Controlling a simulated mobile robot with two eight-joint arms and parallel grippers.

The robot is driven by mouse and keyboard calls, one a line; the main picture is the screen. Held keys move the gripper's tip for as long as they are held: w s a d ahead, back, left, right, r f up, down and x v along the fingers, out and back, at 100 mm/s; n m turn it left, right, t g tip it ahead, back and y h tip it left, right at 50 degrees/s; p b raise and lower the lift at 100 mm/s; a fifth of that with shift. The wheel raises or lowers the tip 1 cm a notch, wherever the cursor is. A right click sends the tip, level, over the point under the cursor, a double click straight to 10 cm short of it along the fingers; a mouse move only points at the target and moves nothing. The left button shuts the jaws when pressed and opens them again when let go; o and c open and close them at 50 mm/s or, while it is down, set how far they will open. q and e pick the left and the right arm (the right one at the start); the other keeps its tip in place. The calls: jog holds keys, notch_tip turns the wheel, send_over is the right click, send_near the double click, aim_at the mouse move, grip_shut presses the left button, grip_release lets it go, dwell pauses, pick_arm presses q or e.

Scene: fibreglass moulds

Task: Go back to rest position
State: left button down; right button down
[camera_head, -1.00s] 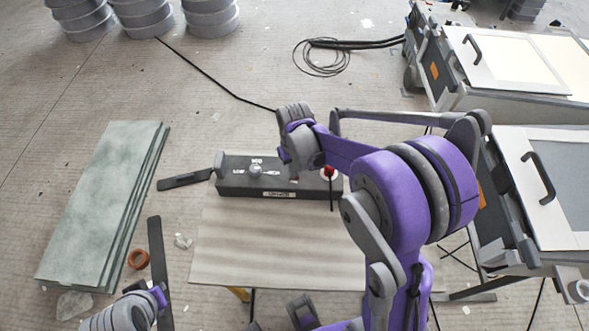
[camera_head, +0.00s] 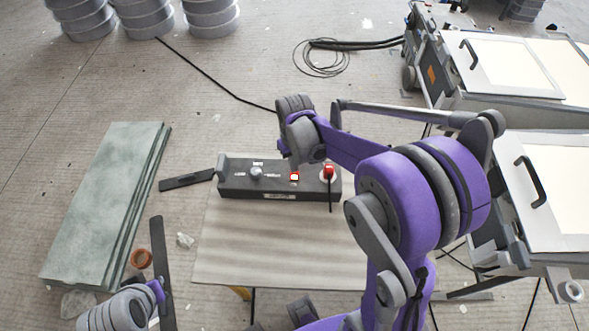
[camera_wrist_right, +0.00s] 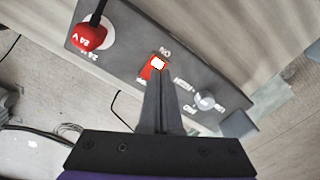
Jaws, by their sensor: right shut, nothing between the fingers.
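A dark control box (camera_head: 235,188) stands at the back edge of a pale table. It carries a round grey knob (camera_head: 256,171), a small lit switch, red with a white centre (camera_head: 294,177), and a red plug marked 24 V (camera_head: 328,172) with a black cable. My right gripper (camera_head: 289,152) is just behind the switch in the head view, its fingertips hard to make out. In the right wrist view its fingers (camera_wrist_right: 158,88) are shut and empty, tips beside the lit switch (camera_wrist_right: 157,63); whether they touch it I cannot tell.
The pale table top (camera_head: 270,245) is bare in front of the box. Green slabs (camera_head: 105,200) lie at the left, near dark flat bars (camera_head: 162,265) and an orange tape roll (camera_head: 141,258). Machines with handled lids (camera_head: 550,195) stand at the right. A cable coil (camera_head: 322,60) lies behind.

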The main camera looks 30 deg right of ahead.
notch_tip(320, 180, up, 2)
jog(key=shift+p, duration=0.4)
dwell(0.3)
jog(key=s+a+r+t, duration=0.2)
jog(key=s+a+r, duration=0.1)
jog(key=s, duration=0.4)
jog(key=s+a+r+t, duration=0.3)
jog(key=s, duration=0.5)
jog(key=shift+a, duration=0.35)
